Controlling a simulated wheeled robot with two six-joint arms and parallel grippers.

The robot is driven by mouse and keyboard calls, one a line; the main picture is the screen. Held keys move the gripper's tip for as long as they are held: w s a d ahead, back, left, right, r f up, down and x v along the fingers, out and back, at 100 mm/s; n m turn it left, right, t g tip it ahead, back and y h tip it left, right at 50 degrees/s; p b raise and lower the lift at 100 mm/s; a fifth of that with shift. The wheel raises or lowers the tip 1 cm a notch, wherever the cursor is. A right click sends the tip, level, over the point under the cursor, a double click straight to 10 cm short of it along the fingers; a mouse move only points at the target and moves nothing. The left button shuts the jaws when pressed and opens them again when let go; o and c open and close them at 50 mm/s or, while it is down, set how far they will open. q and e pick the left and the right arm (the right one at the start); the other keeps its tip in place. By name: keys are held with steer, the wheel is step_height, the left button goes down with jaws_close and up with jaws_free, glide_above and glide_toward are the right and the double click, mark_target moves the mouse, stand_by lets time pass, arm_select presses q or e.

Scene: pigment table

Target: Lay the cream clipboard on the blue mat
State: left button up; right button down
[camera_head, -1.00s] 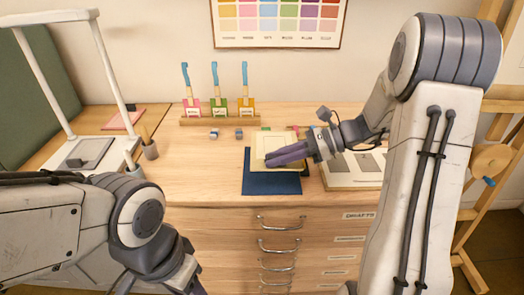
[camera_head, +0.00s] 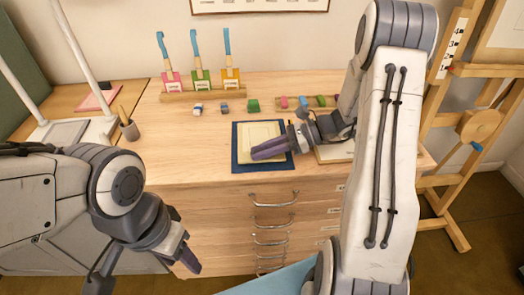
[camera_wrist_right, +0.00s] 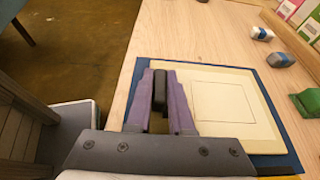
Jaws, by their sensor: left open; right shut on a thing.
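The cream clipboard (camera_head: 262,131) is over the blue mat (camera_head: 240,166), with blue showing around its visible edges in the head view. My right gripper (camera_head: 264,151) is at the clipboard's near side, covering part of it. In the right wrist view, the gripper's purple fingers (camera_wrist_right: 165,100) are shut on a dark piece at the clipboard's edge. The clipboard (camera_wrist_right: 222,100) looks flat and level with the mat (camera_wrist_right: 282,125); I cannot tell whether it touches. My left gripper (camera_head: 188,260) is open and empty, in front of the desk.
Labelled pigment blocks with brushes (camera_head: 200,78) stand on a wooden rack at the back. Several small coloured blocks (camera_head: 253,105) lie behind the mat. A pencil cup (camera_head: 128,130) stands at the left. An easel (camera_head: 465,130) is at the right. The desk left of the mat is clear.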

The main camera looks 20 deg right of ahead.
steer(key=shift+f, duration=0.1)
steer(key=shift+f, duration=0.1)
steer(key=c, duration=0.8)
jaws_free()
